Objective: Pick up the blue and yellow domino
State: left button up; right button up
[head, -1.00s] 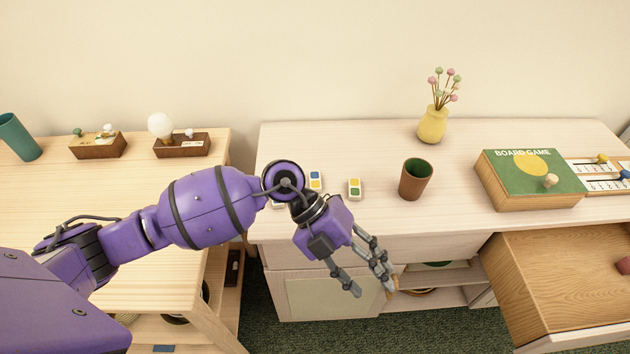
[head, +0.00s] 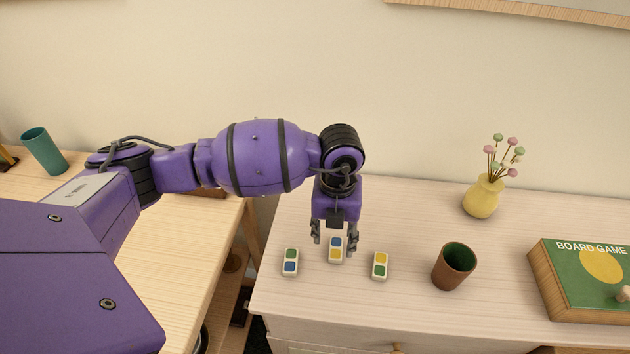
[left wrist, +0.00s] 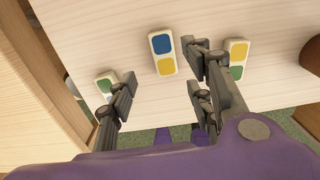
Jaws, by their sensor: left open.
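The blue and yellow domino (head: 336,250) lies on the light wooden cabinet top, the middle one of three dominoes. In the left wrist view the domino (left wrist: 163,53) lies between and a little beyond the fingertips, blue half farther away. My left gripper (head: 335,240) points down over it, open, with one finger on either side; it also shows in the left wrist view (left wrist: 160,85). Whether the fingers touch the domino cannot be told. A green and blue domino (head: 290,262) lies to the left and a yellow and green domino (head: 380,266) to the right. My right gripper is not in view.
A brown cup (head: 454,266) with a green inside stands to the right. A yellow vase (head: 483,197) and a board game box (head: 590,275) are farther right. The cabinet's left edge is near the green and blue domino, with a gap before another table.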

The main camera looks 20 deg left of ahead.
aim_at(336, 249)
pick_arm(q)
jog(key=shift+w+d+f, duration=0.1)
jog(key=shift+d+f, duration=0.1)
jog(key=shift+f, duration=0.15)
jog(key=f, duration=0.3)
jog(key=shift+w+d+f, duration=0.15)
jog(key=shift+w+f, duration=0.05)
jog(key=shift+f, duration=0.25)
jog(key=c, duration=0.9)
jog(key=shift+c, duration=0.6)
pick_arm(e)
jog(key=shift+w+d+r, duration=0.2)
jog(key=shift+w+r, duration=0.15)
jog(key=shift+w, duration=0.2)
